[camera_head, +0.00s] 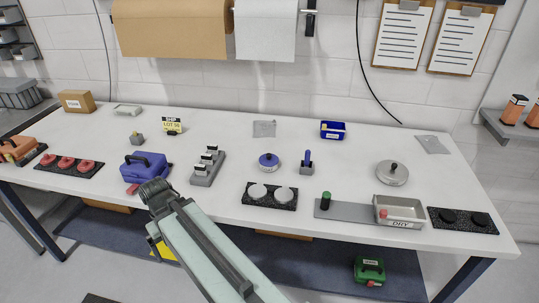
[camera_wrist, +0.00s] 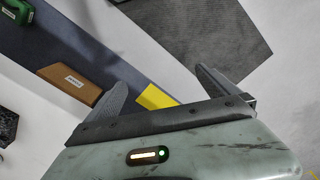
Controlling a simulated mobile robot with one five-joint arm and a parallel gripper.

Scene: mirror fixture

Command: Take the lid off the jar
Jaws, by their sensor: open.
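A round blue pot-like item (camera_head: 269,161) with a pale top and dark knob stands mid-table. A wider round grey item (camera_head: 393,173) with a dark knob on its flat top stands further right. Either could be the lidded jar; I cannot tell which. Both knobs are uncovered, and nothing holds them. My gripper (camera_head: 153,190) is at the table's front edge, left of both and near the blue case. In the wrist view my gripper (camera_wrist: 161,78) is open and empty, its fingers spread above the floor and lower shelf. Neither round item shows there.
The blue case (camera_head: 146,167) and a grey block rack (camera_head: 207,166) stand near my gripper. A black burner-like plate (camera_head: 270,195) lies before the blue item. A grey tray (camera_head: 400,211) is at front right.

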